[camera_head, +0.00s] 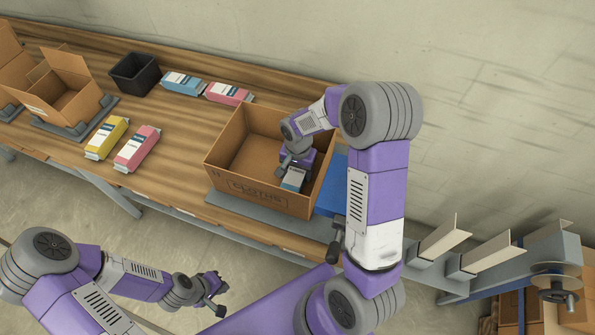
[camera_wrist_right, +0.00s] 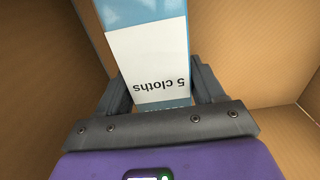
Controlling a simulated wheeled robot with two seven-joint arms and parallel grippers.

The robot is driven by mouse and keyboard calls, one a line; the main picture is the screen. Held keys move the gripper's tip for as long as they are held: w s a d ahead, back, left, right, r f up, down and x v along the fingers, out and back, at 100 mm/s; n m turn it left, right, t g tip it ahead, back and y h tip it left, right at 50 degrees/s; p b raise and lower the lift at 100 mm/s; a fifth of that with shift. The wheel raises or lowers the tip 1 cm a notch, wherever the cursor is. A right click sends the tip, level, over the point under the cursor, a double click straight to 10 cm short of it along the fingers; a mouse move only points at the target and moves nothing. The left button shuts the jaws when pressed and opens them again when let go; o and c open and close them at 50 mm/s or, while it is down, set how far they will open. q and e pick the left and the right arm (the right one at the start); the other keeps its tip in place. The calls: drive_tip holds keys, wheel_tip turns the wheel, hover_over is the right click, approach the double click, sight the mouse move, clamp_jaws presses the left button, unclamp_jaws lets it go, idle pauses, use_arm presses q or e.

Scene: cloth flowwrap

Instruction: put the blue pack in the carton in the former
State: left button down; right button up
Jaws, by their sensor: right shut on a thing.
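The open brown carton (camera_head: 262,192), marked with cloths lettering, stands on the table at centre. My right gripper (camera_head: 291,172) reaches down inside it, shut on the blue pack (camera_head: 293,180). In the right wrist view, the blue and white pack (camera_wrist_right: 150,55), printed "5 cloths", sits between the two dark fingers (camera_wrist_right: 162,88), with cardboard walls around. Its lower part is hidden. My left gripper (camera_head: 219,296) is empty and open, in front of the table.
Another blue pack (camera_head: 182,83) and a pink pack (camera_head: 229,94) lie at the back. A yellow pack (camera_head: 107,138) and a pink pack (camera_head: 137,149) lie left of the carton. A black bin (camera_head: 134,74) and open cartons (camera_head: 68,92) stand further left.

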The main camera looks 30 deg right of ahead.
drive_tip(key=shift+f, duration=0.2)
drive_tip(key=o, duration=1)
drive_tip(key=shift+r, duration=0.1)
drive_tip(key=shift+r, duration=0.3)
wheel_tip(320, 180, up, 12)
drive_tip(key=p, duration=0.3)
drive_tip(key=shift+f, duration=0.15)
